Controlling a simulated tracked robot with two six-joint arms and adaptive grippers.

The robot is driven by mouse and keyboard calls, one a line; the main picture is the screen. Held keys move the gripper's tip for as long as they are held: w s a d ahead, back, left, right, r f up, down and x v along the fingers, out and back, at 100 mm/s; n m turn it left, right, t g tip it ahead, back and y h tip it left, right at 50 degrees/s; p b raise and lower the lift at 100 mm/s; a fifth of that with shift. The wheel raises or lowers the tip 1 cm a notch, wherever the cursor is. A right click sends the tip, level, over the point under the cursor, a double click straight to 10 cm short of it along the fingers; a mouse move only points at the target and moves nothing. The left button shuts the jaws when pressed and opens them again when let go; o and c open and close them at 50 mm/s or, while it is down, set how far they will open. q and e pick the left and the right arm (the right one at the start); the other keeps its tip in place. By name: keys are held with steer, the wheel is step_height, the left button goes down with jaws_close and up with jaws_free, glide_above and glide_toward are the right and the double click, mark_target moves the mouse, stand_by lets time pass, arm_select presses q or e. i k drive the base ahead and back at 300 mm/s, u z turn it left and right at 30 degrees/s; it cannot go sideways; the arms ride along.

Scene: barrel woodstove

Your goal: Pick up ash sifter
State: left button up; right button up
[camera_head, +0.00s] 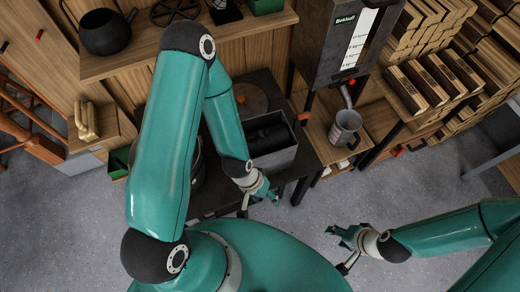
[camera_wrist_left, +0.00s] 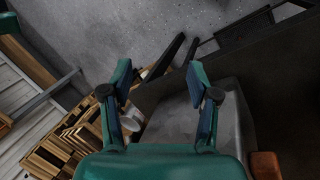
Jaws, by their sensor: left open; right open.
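I cannot tell for certain which thing is the ash sifter. A grey metal box (camera_head: 284,157) with dark contents stands on the dark table, and a grey metal cup with a handle (camera_head: 345,129) stands on the wooden shelf under the dispenser. My left gripper (camera_head: 267,193) is open and empty, in front of the box and left of the cup. In the left wrist view, my left gripper (camera_wrist_left: 160,82) shows its two fingers apart, with a grey box-like surface (camera_wrist_left: 238,118) behind the right one. My right gripper (camera_head: 343,250) is open and empty over the floor.
A dispenser (camera_head: 335,45) stands above the cup. Stacked firewood (camera_head: 440,75) fills the right side. A black kettle (camera_head: 104,32) sits on the upper shelf (camera_head: 140,62). The dark table (camera_head: 304,162) borders open grey floor (camera_head: 300,220). My left arm hides part of the table.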

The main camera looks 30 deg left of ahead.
mark_target(272, 145)
steer(key=u, duration=0.05)
steer(key=k, duration=0.5)
steer(key=z, duration=0.85)
steer(key=i, duration=0.1)
steer(key=u, duration=2.3)
steer(key=k, duration=0.9)
steer(key=z, duration=0.85)
steer(key=i, duration=1)
